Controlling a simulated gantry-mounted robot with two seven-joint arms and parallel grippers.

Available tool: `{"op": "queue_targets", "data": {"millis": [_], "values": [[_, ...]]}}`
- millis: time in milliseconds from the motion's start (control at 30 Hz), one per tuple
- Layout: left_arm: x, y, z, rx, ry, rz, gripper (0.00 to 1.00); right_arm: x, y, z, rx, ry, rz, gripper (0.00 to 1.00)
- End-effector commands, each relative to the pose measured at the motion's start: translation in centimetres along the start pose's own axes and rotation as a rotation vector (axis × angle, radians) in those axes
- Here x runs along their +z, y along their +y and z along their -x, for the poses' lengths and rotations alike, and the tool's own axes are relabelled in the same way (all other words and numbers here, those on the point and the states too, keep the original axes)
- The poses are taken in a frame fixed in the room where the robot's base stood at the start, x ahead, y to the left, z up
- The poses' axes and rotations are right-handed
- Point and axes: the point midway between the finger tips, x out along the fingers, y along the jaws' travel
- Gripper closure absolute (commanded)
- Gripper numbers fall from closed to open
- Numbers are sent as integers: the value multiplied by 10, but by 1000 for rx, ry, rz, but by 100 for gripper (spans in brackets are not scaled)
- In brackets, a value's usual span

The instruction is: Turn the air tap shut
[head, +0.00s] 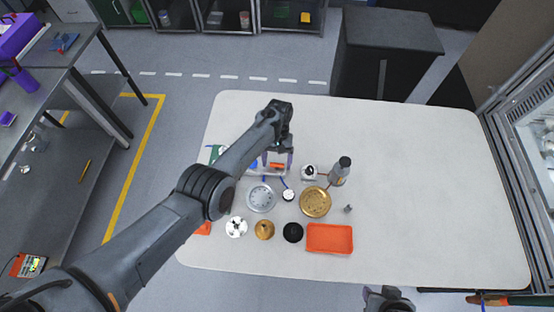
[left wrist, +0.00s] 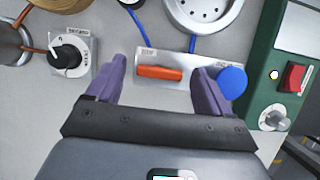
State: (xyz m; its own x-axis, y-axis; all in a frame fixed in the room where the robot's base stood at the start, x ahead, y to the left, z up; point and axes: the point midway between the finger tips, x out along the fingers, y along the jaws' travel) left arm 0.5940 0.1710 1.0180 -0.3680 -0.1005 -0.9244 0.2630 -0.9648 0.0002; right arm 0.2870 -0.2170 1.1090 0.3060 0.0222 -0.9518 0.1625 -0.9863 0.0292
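The air tap is a pale plate with an orange lever (left wrist: 158,73), lying crosswise in the left wrist view; the lever also shows in the head view (head: 277,166). Blue hoses run from the plate. My left gripper (head: 278,159) is over the tap. In the left wrist view its purple fingers (left wrist: 158,78) are spread wide, one beyond each end of the lever, with gaps. Whether the fingertips are down at lever height is unclear. A blue round knob (left wrist: 233,80) sits by the right finger, partly hidden. My right gripper (head: 387,298) shows only in part at the bottom edge.
A black rotary knob (left wrist: 67,55) on a plate stands left of the tap, and a green box with a red switch (left wrist: 293,77) stands right. Round housings, a brass disc (head: 315,202), an orange tray (head: 330,238) and a bottle (head: 340,170) are nearby. The table's right half is clear.

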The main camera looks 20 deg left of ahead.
Motion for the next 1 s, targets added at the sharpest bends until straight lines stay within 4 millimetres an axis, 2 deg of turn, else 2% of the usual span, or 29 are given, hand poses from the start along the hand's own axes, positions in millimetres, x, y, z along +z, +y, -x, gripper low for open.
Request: {"op": "queue_targets", "data": {"millis": [233,367,467,800,1000], "values": [[0,0,1,0,-1,1,19,0,0,0,1,0,1,57],[0,0,8,1,0,1,19,0,1,1,4,-1,5,57],[0,0,19,1,1,1,19,0,2,2,6,-1,8,57],[-1,0,76,1,2,2,19,1,2,-2,7,-1,9,57],[-1,0,99,1,1,1,19,2,1,-6,5,-1,6,57]]}}
